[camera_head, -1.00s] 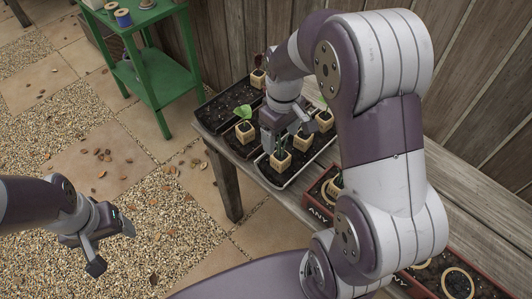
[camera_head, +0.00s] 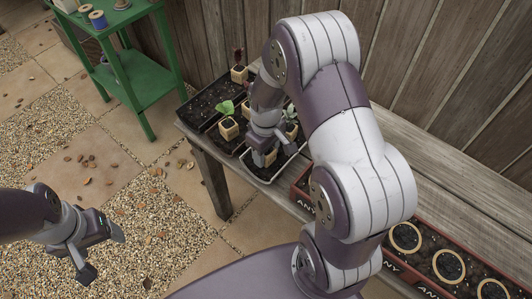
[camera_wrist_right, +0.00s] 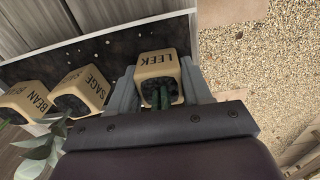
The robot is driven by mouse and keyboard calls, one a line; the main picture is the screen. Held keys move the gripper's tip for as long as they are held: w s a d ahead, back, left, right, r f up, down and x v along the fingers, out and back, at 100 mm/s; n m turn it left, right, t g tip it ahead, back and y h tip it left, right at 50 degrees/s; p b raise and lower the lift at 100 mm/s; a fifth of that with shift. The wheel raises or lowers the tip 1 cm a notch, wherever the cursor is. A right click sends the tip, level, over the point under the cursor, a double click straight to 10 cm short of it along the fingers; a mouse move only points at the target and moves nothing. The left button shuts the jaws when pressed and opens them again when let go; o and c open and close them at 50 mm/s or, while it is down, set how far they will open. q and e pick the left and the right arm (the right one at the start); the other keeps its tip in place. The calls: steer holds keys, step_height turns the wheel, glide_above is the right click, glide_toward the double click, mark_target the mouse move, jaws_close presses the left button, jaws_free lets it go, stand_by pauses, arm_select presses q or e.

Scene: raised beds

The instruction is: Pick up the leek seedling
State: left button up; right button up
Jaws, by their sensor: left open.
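The leek seedling (camera_wrist_right: 158,66) is in a small tan pot labelled LEEK, with green stems in dark soil. Its pot also shows in the head view (camera_head: 270,157), partly behind my right gripper (camera_head: 264,149), at the near end of a tray on the bench. In the right wrist view the two fingers of that gripper (camera_wrist_right: 160,90) lie against opposite sides of the pot. I cannot tell whether the pot is clear of the tray. My left gripper (camera_head: 102,254) is open and empty over the gravel at lower left.
A sage pot (camera_wrist_right: 82,92) and a bean pot (camera_wrist_right: 24,103) stand beside the leek pot. A leafy seedling pot (camera_head: 228,129) stands in the neighbouring tray. Red planters (camera_head: 424,284) line the bench (camera_head: 455,205) at right. A green shelf (camera_head: 140,85) stands at back left.

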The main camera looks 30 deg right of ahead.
mark_target(270, 150)
steer(key=shift+r, duration=0.15)
steer(key=shift+w+r, duration=0.1)
steer(key=shift+r, duration=0.2)
steer(key=r, duration=0.4)
steer(key=shift+s+d, duration=0.35)
steer(key=shift+s, duration=0.05)
steer(key=s+d+r, duration=0.4)
steer(key=s, duration=0.1)
steer(key=s+d+r, duration=0.2)
steer(key=s, duration=0.1)
steer(key=shift+s+d, duration=0.2)
steer(key=shift+s, duration=0.05)
